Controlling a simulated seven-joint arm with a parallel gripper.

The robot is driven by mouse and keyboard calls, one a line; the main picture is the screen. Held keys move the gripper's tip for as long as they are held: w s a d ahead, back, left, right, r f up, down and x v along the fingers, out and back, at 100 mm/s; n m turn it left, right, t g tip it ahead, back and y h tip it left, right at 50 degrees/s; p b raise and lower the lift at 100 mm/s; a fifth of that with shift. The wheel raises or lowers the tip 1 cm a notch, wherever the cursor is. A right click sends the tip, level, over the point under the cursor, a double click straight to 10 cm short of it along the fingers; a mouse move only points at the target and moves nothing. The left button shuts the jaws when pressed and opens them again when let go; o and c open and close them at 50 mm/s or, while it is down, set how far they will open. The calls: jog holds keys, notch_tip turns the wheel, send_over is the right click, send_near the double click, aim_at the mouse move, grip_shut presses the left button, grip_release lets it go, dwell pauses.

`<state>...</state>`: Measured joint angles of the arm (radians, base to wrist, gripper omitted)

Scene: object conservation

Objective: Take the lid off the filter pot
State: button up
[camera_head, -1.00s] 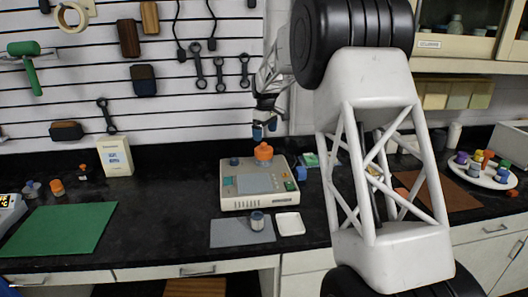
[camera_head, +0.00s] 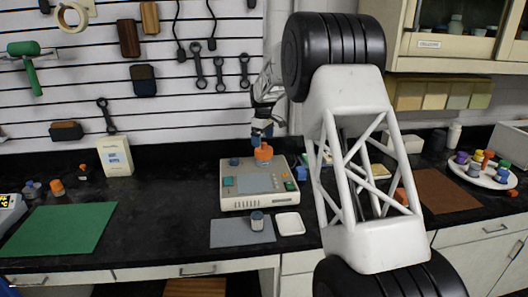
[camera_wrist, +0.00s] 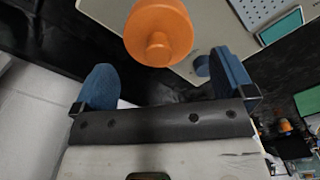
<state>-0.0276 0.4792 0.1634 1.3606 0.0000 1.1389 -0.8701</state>
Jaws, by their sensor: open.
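The orange filter pot with its lid (camera_head: 263,153) stands upright on the back of a beige device (camera_head: 232,204) on the black counter. In the wrist view its orange lid (camera_wrist: 160,22) shows with a small round knob (camera_wrist: 158,48). My gripper (camera_head: 262,135) is just above and behind the pot, with its blue fingers close to the lid. In the wrist view my open gripper (camera_wrist: 165,80) has the fingers wide apart and nothing between them. The knob lies ahead of the gap between the fingers. The seam between lid and pot cannot be made out.
A small blue knob (camera_wrist: 202,66) is on the device near the right finger. In front lie a grey mat (camera_head: 230,236) with a small jar (camera_head: 257,220) and a white tray (camera_head: 290,224). A green mat (camera_head: 60,228) is at left. The slatted wall rises close behind.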

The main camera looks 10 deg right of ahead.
aim_at(263, 150)
jog(key=shift+f, duration=0.45)
jog(key=shift+f, duration=0.1)
jog(key=shift+f, duration=2.5)
jog(key=shift+c, duration=0.2)
jog(key=c, duration=0.7)
